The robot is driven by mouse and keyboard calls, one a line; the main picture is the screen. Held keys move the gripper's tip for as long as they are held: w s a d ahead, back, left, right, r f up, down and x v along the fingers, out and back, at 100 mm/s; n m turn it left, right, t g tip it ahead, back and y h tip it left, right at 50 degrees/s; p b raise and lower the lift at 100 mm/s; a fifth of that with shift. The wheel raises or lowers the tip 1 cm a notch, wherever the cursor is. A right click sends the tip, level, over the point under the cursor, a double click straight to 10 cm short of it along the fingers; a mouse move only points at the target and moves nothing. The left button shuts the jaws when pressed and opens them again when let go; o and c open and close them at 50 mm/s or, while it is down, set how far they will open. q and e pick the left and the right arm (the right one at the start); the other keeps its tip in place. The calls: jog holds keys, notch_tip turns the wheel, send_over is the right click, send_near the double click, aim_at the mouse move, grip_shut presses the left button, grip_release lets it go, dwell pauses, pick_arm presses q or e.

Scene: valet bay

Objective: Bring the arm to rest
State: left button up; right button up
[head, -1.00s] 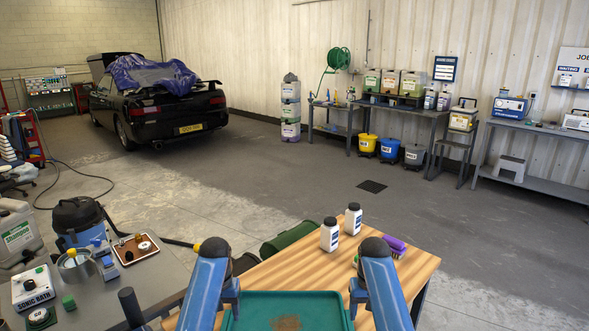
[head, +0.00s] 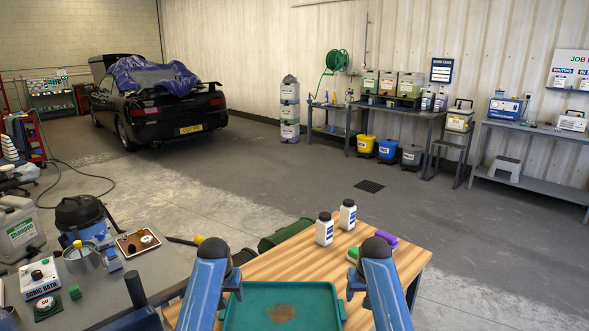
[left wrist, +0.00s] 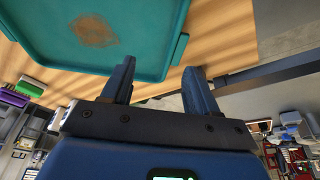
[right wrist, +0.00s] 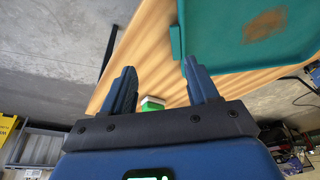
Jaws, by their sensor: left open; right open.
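My left gripper (left wrist: 158,72) is open in the left wrist view, with nothing between its two blue fingers. My right gripper (right wrist: 158,68) is open and empty in the right wrist view; a green and white block (right wrist: 152,103) shows beyond the gap. In the head view both of my blue arms rise from the bottom edge over the near side of the wooden table (head: 290,262), and the fingertips cannot be made out. A teal tray (head: 240,322) with a brown stain lies between the arms; it also shows in both wrist views.
Two white bottles (head: 325,231) with dark caps stand on the table. A purple-topped item (head: 385,237) lies beside my right arm. Open floor (head: 260,180) lies beyond.

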pick_arm(q)
jog(key=w+r+t, duration=0.5)
jog(key=t, duration=0.1)
pick_arm(e)
jog(key=w+r+t, duration=0.5)
jog(key=t, duration=0.1)
pick_arm(q)
jog(key=s+f+t, duration=0.1)
jog(key=s+t, duration=0.1)
jog(key=s, duration=1.5)
jog(key=s+a+f+t, duration=0.1)
jog(key=s+f+t, duration=0.1)
jog(key=s, duration=1.5)
jog(key=s+a+f+t, duration=0.1)
jog(key=s+t, duration=0.3)
jog(key=s, duration=1.4)
jog(key=shift+f, duration=0.4)
pick_arm(e)
jog(key=s+f+t, duration=0.1)
jog(key=s+t, duration=0.1)
jog(key=s, duration=1.5)
jog(key=s+d+f+t, duration=0.1)
jog(key=s+f+t, duration=0.1)
jog(key=s, duration=1.5)
jog(key=s+d+f+t, duration=0.1)
jog(key=s+t, duration=0.3)
jog(key=s, duration=1.4)
jog(key=shift+d+f, duration=0.25)
jog(key=shift+f, duration=0.25)
